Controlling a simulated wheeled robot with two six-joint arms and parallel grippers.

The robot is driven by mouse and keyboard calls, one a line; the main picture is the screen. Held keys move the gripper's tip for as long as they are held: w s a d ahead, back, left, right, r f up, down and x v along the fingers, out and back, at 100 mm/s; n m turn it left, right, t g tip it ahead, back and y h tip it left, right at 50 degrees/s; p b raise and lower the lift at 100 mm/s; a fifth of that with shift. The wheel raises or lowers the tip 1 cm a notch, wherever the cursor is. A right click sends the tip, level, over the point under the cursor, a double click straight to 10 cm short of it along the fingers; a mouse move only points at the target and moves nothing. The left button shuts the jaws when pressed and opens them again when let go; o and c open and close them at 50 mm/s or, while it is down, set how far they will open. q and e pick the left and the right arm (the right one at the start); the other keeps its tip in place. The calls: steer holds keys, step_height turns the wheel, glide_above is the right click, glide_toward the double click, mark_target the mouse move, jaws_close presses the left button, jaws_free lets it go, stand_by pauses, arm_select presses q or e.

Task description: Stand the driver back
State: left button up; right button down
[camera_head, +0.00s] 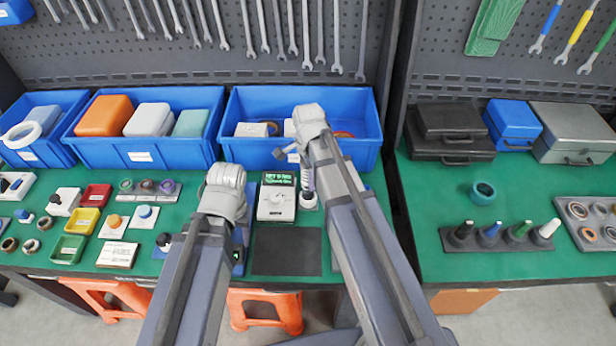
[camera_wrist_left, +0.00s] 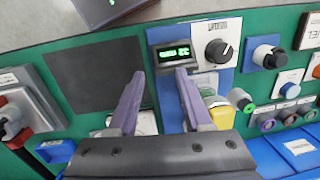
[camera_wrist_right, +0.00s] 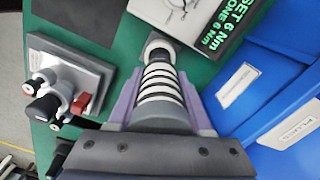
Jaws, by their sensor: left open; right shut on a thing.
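The driver has a black-and-white ringed body. My right gripper (camera_wrist_right: 160,105) is shut on the driver (camera_wrist_right: 160,85) in the right wrist view, its far end at a pale round holder (camera_wrist_right: 158,48). I cannot tell whether it is seated in it or just above it. In the head view the driver (camera_head: 308,181) is mostly hidden by my right arm and looks upright beside the white tester (camera_head: 276,203), whose green screen reads in Nm in the right wrist view (camera_wrist_right: 230,45). My left gripper (camera_wrist_left: 160,90) is open and empty over the bench's front, by a blue-based device with a knob (camera_wrist_left: 214,50).
A dark mat (camera_head: 286,251) lies in front of the tester. Blue bins (camera_head: 145,153) line the back under hanging wrenches. Small parts and trays fill the left bench. A right bench (camera_head: 445,205) holds cases and a rack of bottles (camera_head: 500,237).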

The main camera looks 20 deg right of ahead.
arm_select(q)
steer(key=shift+f, duration=0.15)
arm_select(e)
steer(key=shift+f, duration=0.2)
arm_select(q)
steer(key=shift+f, duration=0.15)
arm_select(e)
steer(key=shift+f, duration=0.1)
arm_select(q)
steer(key=shift+f+b, duration=0.1)
steer(key=shift+b, duration=0.25)
arm_select(e)
steer(key=c, duration=0.8)
jaws_free()
steer(key=shift+f, duration=0.1)
steer(key=o, duration=0.6)
steer(key=shift+c, duration=0.2)
arm_select(q)
steer(key=shift+r, duration=0.2)
arm_select(e)
steer(key=shift+r, duration=0.2)
steer(key=shift+r+p, duration=2.45)
steer(key=shift+p, duration=0.2)
arm_select(q)
step_height(320, 180, up, 5)
steer(key=shift+f, duration=0.1)
arm_select(e)
steer(key=shift+f, duration=0.1)
